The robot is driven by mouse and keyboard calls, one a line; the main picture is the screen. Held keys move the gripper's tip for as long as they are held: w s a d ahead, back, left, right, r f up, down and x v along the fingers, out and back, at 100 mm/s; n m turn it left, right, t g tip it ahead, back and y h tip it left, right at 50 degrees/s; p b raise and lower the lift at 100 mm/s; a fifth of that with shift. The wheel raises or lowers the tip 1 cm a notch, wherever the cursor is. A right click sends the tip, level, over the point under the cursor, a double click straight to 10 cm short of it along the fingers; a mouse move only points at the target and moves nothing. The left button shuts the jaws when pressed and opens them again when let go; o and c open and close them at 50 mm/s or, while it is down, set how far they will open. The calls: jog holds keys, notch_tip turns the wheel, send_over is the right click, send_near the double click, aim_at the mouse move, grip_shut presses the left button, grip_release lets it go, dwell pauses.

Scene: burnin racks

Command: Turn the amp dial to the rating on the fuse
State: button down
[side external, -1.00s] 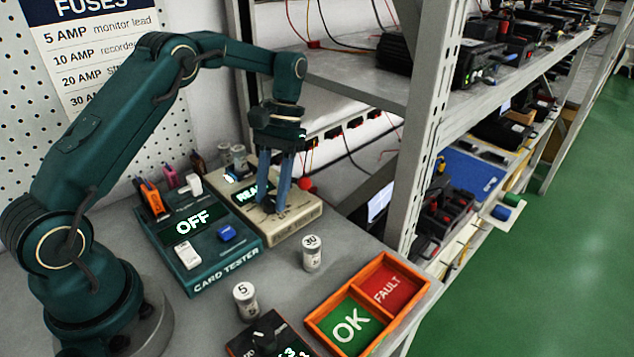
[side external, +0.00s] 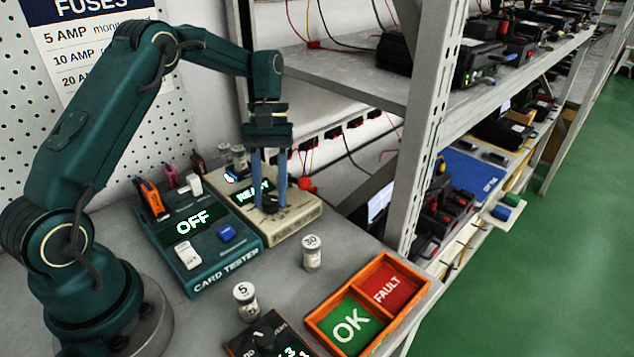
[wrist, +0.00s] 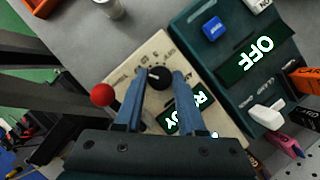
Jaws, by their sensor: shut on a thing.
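The amp dial is a black round knob (wrist: 159,77) on a beige tester (side external: 295,222) whose dark screen reads READY. My gripper (side external: 269,203) points straight down over the tester, its blue fingers shut on the knob. In the wrist view my gripper (wrist: 155,85) has one finger on each side of the knob. The scale marks around the knob are too small to read. Two small fuses (side external: 239,157) stand at the tester's back edge, their ratings not readable. A fuse marked 30 (side external: 312,254) and a fuse marked 5 (side external: 245,301) stand upright on the bench.
A green card tester (side external: 200,262) showing OFF stands left of the beige tester. A red ball-topped lever (side external: 306,184) is close to the right of my fingers. An orange tray (side external: 415,280) with OK and FAULT halves lies at front right. A shelf post (side external: 415,150) rises behind.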

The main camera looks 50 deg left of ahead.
jog(key=c, duration=0.5)
grip_release()
jog(key=shift+v, duration=2.6)
